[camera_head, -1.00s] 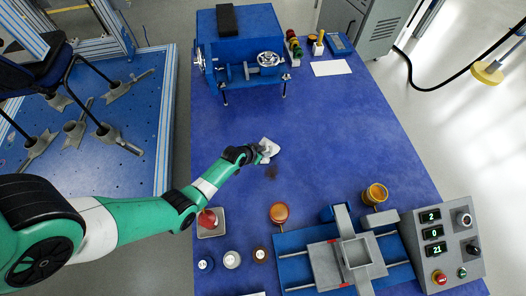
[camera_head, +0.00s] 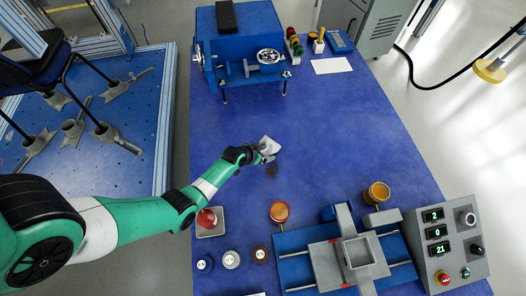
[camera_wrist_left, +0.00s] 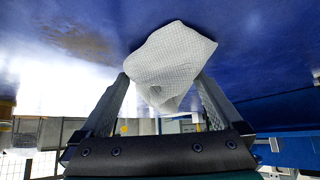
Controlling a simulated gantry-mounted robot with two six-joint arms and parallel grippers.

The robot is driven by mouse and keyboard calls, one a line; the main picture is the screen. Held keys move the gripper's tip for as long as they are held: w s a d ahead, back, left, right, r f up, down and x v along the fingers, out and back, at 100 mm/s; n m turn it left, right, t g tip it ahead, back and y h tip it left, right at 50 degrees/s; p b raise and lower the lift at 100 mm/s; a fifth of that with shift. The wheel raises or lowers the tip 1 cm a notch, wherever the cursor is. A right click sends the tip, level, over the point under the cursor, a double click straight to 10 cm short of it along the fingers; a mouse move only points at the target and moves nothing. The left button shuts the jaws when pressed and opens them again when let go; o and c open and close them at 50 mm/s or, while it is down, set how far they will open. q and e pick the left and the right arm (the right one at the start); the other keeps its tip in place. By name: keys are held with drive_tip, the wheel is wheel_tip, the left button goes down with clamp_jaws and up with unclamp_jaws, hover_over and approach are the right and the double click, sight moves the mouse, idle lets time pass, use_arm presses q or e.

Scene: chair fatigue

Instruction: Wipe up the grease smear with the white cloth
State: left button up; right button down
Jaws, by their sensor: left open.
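The white cloth (camera_head: 270,144) lies crumpled on the blue table, just above the grease smear in the head view. The grease smear (camera_head: 272,171) is a small dark patch; in the left wrist view it is a brownish stain (camera_wrist_left: 78,40) at the upper left, apart from the cloth. My left gripper (camera_head: 266,156) is at the cloth's lower edge, low over the table. In the left wrist view the white textured cloth (camera_wrist_left: 170,62) sits in front of and between the spread fingers of this gripper (camera_wrist_left: 160,85), which is open. My right gripper is not in view.
A blue vise-like machine (camera_head: 240,68) stands at the back. A fixture with rails (camera_head: 345,262), an orange-topped round item (camera_head: 279,212), a yellow jar (camera_head: 376,194) and a control box (camera_head: 440,245) fill the front. The table's middle right is clear.

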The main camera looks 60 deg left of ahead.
use_arm(q)
drive_tip(key=shift+f+b, duration=0.35)
drive_tip(key=shift+f, duration=0.2)
drive_tip(key=shift+r, duration=0.2)
drive_tip(key=shift+c, duration=0.7)
clamp_jaws()
drive_tip(key=shift+f, duration=0.1)
drive_tip(key=shift+p, duration=0.3)
